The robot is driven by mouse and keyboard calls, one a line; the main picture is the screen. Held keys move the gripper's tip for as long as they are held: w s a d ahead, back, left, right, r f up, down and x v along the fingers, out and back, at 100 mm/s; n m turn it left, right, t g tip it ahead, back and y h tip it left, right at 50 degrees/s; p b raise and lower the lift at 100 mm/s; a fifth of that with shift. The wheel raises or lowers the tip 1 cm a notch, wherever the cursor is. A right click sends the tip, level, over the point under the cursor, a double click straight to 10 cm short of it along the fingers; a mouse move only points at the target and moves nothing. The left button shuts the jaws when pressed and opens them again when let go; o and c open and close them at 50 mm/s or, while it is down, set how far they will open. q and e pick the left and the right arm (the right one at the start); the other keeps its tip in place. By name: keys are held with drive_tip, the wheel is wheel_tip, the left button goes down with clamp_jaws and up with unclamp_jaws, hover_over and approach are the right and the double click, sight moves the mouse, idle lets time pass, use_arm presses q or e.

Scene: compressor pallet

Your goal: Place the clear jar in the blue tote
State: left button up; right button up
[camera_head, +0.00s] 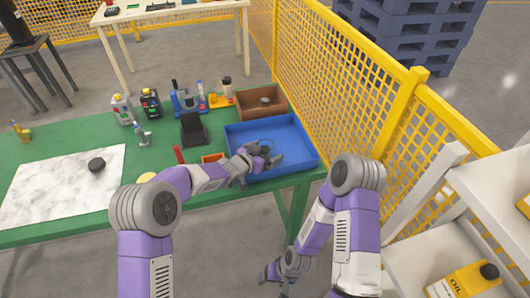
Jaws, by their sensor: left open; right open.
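The blue tote (291,134) is a shallow open bin at the right end of the green table. My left gripper (268,155) is open over the near-left part of the tote, with its fingers reaching inside the tote's outline. A faint round outline shows just beyond the fingers, over the tote floor; it may be the clear jar, but it is too small and see-through to be sure. No other clear jar can be made out. My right gripper (271,276) is open and empty, hanging low in front of the table, over the floor.
A brown bin (244,103) holding a dark round item stands behind the tote. Bottles, a black stand (193,130) and small tools fill the table's back middle. A marble-look sheet (60,188) with a black puck (96,164) lies left. Yellow mesh fencing (350,85) borders the right.

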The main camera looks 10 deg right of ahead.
use_arm(q)
drive_tip(key=shift+r+p, duration=0.3)
drive_tip(key=p+v, duration=0.1)
drive_tip(key=v, duration=1.1)
drive_tip(key=shift+f, duration=0.15)
